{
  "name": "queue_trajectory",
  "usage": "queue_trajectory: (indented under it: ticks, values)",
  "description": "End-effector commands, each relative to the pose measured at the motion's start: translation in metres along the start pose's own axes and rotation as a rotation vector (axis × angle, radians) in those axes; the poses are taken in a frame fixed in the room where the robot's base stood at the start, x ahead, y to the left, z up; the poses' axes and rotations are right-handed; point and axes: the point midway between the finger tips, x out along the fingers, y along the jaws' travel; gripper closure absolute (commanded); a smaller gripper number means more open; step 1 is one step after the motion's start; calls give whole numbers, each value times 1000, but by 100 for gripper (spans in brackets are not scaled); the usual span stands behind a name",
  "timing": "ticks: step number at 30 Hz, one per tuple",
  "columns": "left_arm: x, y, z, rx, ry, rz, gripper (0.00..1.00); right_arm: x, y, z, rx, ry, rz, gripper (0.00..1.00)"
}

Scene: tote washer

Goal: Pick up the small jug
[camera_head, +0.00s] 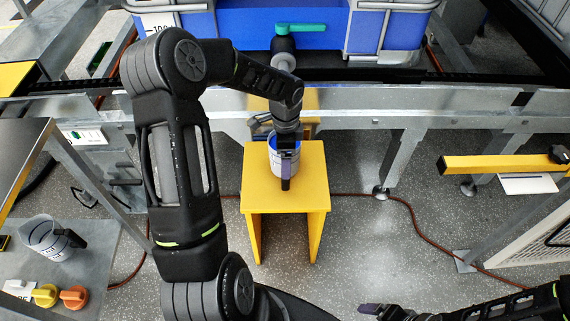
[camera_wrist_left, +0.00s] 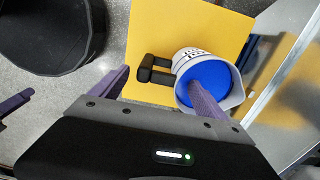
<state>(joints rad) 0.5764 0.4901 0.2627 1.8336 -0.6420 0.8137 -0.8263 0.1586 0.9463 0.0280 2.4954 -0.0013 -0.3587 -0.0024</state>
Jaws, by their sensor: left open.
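A small white jug (camera_head: 275,157) with dark markings and blue inside stands on a yellow stool (camera_head: 260,195). In the left wrist view the jug (camera_wrist_left: 238,97) shows its round mouth, and its black handle (camera_wrist_left: 158,74) points left. My left gripper (camera_head: 286,168) is above the jug, with its fingers apart. In the left wrist view, the handle lies between the fingers of the left gripper (camera_wrist_left: 158,85), and one finger overlaps the blue mouth; whether it touches or enters the jug cannot be told. My right gripper (camera_head: 372,309) shows only partly at the bottom edge.
A larger clear jug (camera_head: 45,238) with a dark handle stands on a grey bench at left, near yellow (camera_head: 45,294) and orange (camera_head: 74,297) caps. A metal frame (camera_head: 370,100) and a blue tank (camera_head: 240,30) with a teal-handled valve (camera_head: 300,28) are behind the stool. An orange hose (camera_head: 420,228) crosses the floor.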

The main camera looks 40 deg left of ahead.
Motion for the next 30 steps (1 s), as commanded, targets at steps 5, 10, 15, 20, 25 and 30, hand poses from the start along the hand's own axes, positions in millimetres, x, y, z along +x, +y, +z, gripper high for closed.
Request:
queue_trajectory:
  ticks: [5,10,15,20,25,30]
  values:
    - [12,2,0,1,-2,4,15,0,0,0,0,0,0,9]
    - [38,5,1,0,0,4,15,1,0,0,0,0,0,9]
    - [52,4,0,0,0,1,15,2,1,0,0,0,0,9]
    - [52,4,1,0,0,0,15,2,1,0,0,0,0,9]
    - [52,4,1,0,0,0,15,2,1,0,0,0,0,9]
    - [52,4,1,0,0,0,15,2,1,0,0,0,0,9]
